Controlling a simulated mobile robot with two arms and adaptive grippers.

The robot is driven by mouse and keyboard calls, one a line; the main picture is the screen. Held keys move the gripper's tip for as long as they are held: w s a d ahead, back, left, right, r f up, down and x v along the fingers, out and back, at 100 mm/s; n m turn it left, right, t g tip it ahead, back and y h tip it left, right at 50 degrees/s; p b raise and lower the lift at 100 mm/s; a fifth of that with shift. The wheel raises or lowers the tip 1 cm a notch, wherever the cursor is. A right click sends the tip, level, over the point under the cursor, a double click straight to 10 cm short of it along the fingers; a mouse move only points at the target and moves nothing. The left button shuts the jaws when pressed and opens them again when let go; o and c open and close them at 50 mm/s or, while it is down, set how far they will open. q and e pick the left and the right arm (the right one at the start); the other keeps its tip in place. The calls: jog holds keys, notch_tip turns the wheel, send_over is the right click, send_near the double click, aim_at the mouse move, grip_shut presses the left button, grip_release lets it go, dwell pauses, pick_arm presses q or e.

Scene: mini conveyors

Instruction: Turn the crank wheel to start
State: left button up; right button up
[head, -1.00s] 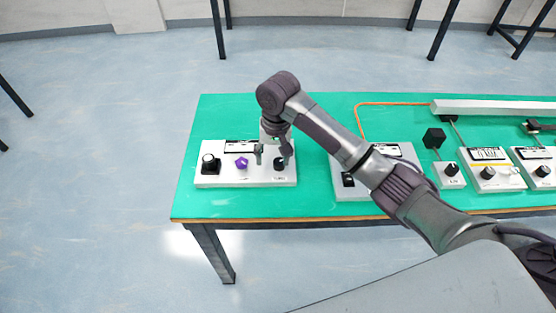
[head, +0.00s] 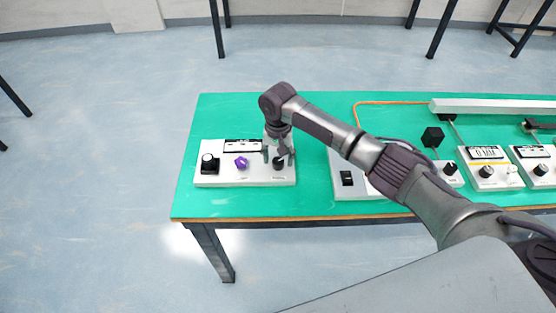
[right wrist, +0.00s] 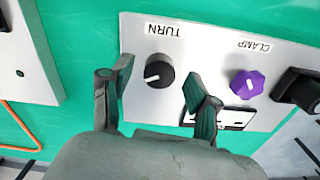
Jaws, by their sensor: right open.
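A white control panel (head: 228,180) lies on the green table, with three controls in a row. A black knob (right wrist: 160,70) with a white pointer sits under the label TURN; it also shows in the head view (head: 279,163). A purple lobed knob (head: 242,162) is in the middle, by the label CLAMP in the right wrist view (right wrist: 247,84). No part is labelled as a crank wheel. My right gripper (head: 278,156) is open and empty over the TURN knob, one finger on each side of it in the right wrist view (right wrist: 158,82). I cannot tell whether they touch. My left gripper is not seen.
A black control (head: 209,163) stands at the panel's left end. Another box with a black switch (head: 347,178) is to the right, partly behind my arm. More knob boxes (head: 490,173) and a long white bar (head: 490,107) are farther right. The green table (head: 310,206) is clear in front.

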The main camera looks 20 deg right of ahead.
jog(key=shift+f, duration=0.95)
jog(key=shift+c, duration=0.2)
jog(key=c, duration=1.1)
